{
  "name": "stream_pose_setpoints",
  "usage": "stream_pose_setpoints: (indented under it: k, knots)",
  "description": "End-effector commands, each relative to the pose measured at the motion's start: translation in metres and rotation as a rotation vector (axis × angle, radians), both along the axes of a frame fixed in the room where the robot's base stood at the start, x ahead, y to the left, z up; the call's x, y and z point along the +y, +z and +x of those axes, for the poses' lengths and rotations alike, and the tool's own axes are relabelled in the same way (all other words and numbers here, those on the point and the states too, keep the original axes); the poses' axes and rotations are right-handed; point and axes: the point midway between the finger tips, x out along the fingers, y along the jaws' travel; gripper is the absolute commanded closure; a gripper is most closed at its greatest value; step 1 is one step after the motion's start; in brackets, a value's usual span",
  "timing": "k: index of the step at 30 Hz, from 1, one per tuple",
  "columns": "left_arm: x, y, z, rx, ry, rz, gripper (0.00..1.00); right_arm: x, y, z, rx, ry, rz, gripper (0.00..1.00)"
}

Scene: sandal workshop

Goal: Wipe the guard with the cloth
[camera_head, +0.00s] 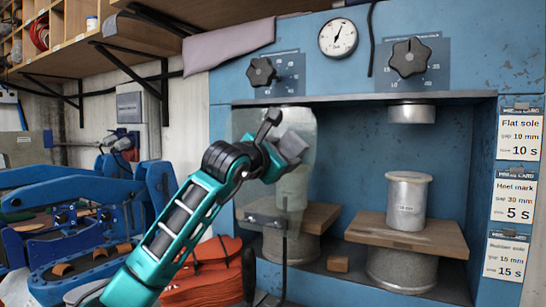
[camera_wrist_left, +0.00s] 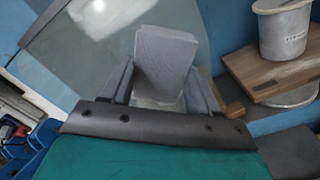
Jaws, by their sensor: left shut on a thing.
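The guard (camera_head: 300,125) is a clear, slightly hazy panel hanging in front of the left bay of the blue press. A dark bracket sits at its lower edge. It also shows in the wrist view (camera_wrist_left: 95,45), behind the gripper at the upper left. My left gripper (camera_head: 282,155) is in front of the guard's middle. It is shut on the cloth (camera_wrist_left: 165,60), a grey-blue folded pad that sticks out past the fingers. The cloth (camera_head: 293,146) lies over the panel in the head view; I cannot tell whether it touches. My right gripper is not in view.
A metal cylinder (camera_head: 407,200) stands on a wooden board (camera_head: 440,238) in the right bay. A gauge (camera_head: 338,38) and knobs are above. Orange sheets (camera_head: 205,270) are piled below my left arm. Blue machines (camera_head: 70,220) stand at the left. A mauve cloth-like piece (camera_head: 228,45) is at the top.

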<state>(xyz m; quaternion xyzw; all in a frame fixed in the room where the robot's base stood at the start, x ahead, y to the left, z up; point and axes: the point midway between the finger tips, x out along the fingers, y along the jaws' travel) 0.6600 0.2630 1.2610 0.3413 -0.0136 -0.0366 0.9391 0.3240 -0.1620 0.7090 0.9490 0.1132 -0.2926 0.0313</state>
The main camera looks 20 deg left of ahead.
Motion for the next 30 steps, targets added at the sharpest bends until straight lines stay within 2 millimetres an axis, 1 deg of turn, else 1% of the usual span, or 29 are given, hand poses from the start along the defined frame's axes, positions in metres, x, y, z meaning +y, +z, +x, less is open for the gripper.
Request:
stream_pose_setpoints:
  k: [2,11,24,30]
  knots:
    - [-0.004,0.000,0.000,-0.001,-0.002,-0.001,0.64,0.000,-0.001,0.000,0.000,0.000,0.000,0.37]
    - [-0.003,-0.001,-0.002,0.001,-0.002,0.000,0.64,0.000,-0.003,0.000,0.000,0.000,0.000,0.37]
    - [0.001,-0.003,-0.045,-0.002,-0.001,0.001,0.64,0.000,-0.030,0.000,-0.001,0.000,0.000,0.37]
    - [0.002,-0.001,-0.059,0.000,0.000,0.000,0.64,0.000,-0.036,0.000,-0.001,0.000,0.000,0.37]
